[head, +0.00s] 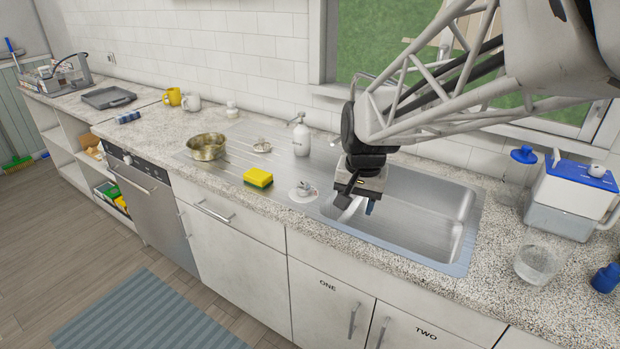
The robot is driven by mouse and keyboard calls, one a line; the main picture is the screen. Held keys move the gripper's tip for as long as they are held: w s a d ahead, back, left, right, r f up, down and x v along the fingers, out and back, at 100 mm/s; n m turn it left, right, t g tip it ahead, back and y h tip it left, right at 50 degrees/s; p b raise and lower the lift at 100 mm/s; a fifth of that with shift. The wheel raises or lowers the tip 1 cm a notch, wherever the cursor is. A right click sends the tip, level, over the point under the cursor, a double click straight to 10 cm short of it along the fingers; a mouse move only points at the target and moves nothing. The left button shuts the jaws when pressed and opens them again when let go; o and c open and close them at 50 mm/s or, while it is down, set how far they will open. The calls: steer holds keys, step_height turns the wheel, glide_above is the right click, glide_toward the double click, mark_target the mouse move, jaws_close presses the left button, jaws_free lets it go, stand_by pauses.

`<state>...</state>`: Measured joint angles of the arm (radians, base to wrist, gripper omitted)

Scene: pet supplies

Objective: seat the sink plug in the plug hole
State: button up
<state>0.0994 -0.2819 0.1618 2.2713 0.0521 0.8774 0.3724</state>
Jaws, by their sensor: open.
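A pale round piece with a grey knob-like top (303,191), which looks like the sink plug, sits on the metal drainboard just left of the basin. It is small, so I cannot be sure of it. The steel sink basin (445,220) is right of it. My gripper (357,208) points down over the basin's left end, right of the pale piece and apart from it. Its jaws are open, and I see nothing held between them. The plug hole is not visible; my gripper and the basin's near wall hide part of the basin floor.
A glass bowl (538,262) and a blue-lidded container (570,195) stand right. The drainboard's front strip is clear.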

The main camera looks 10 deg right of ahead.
steer(key=s+a+r+n, duration=0.1)
steer(key=s+a+n, duration=0.1)
steer(key=s, duration=0.7)
steer(key=s+a+r+n+t, duration=0.1)
steer(key=s+n, duration=0.2)
steer(key=s, duration=0.6)
steer(key=shift+s+a+r+n+h, duration=0.3)
steer(key=shift+a, duration=0.05)
steer(key=shift+o, duration=0.5)
stand_by(0.8)
